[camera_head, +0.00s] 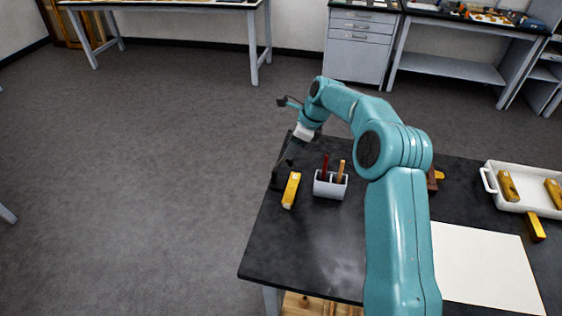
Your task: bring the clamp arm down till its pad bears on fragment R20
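My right arm comes in from the bottom right, and its gripper (290,155) is over the far left corner of the dark table. The fingers are small and dark against a dark shape there, so I cannot tell if they are open or shut. That dark shape (277,178) at the table's left edge may be the clamp; its arm and pad cannot be made out. A gilt fragment (291,190) with a pale mark lies just in front of it; I cannot read whether it is R20. My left gripper is not in view.
A grey holder (330,186) with a red and an orange-brown handle stands right of the fragment. A white tray (490,183) with gilt pieces is at the right. Another gilt piece (535,228) and a white sheet (484,268) lie in front. The table's near left is clear.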

